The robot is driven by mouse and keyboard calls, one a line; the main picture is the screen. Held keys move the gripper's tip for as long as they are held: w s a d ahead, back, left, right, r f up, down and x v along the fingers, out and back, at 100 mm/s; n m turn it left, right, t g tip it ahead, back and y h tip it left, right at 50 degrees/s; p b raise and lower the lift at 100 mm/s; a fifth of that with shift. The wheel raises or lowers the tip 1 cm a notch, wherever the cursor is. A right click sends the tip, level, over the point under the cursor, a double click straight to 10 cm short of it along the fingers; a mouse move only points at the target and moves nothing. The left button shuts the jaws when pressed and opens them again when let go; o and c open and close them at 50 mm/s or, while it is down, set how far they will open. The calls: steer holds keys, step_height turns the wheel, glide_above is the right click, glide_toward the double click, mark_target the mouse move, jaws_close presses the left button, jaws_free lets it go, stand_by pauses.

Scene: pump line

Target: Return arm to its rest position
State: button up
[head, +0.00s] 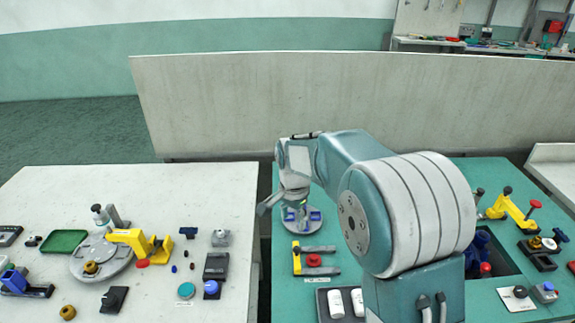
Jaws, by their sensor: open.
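My arm rises at the centre right of the head view and reaches away over the green table (500,172). My gripper (272,203) is at the arm's far end, left of centre, near the gap between the two tables. It is open, and no object shows in it. The arm hides part of the green table. A round grey plate with blue parts (301,218) lies on the green table just below and right of my gripper.
The white table (200,180) at left carries a round grey plate (85,262), a yellow clamp (140,241) and a green tray (64,241). A yellow-and-grey fixture (310,261) stands near my arm. Another yellow clamp (512,211) stands at right. A pale partition (300,100) runs behind.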

steer(key=s+d+r+n+t, duration=0.35)
steer(key=s+d+r, duration=0.35)
steer(key=s+r, duration=0.55)
steer(key=s+d+n+t, duration=0.1)
steer(key=s+d+n, duration=0.1)
steer(key=s, duration=0.5)
steer(key=s+d+n+t, duration=0.1)
steer(key=s+d+n, duration=0.1)
steer(key=s, duration=0.6)
steer(key=shift+d+n, duration=0.4)
steer(key=shift+n, duration=0.35)
